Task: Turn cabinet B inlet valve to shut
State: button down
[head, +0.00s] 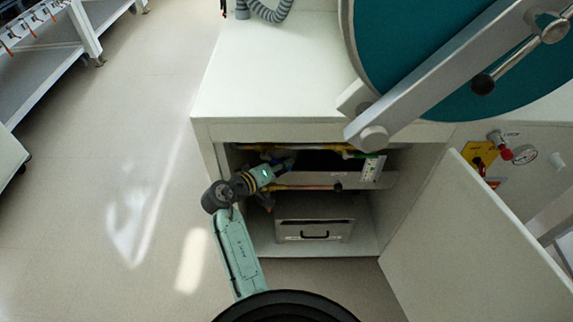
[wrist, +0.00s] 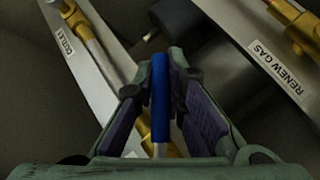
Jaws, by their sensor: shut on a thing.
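My gripper (wrist: 161,80) is shut on a blue lever handle (wrist: 160,105) in the wrist view. The handle stands upright in the picture between the two dark finger pads, with a bare metal part below it. In the head view my gripper (head: 283,165) reaches into the open cabinet (head: 228,129) under the white bench, near the upper left pipework. The valve body is mostly hidden by my fingers. No cabinet letter is readable.
A brass fitting and pipe (wrist: 76,20) run at left, and a "RENEW GAS" label (wrist: 278,70) sits at right in the wrist view. The cabinet door (head: 470,250) stands open at right. A drawer (head: 314,230) lies below. Floor at left is clear.

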jog(key=a+f+m+g+y+p, duration=0.1)
jog(key=a+f+m+y+p, duration=0.2)
jog(key=y, duration=0.5)
jog(key=shift+a+m+g+p, duration=0.4)
jog(key=shift+a+m+p, duration=0.2)
jog(key=shift+a+m, duration=0.5)
jog(key=shift+a, duration=0.3)
jog(key=c, duration=1.6)
grip_release()
jog(key=shift+c, duration=0.2)
jog(key=shift+s+r, duration=0.1)
jog(key=shift+r, duration=0.05)
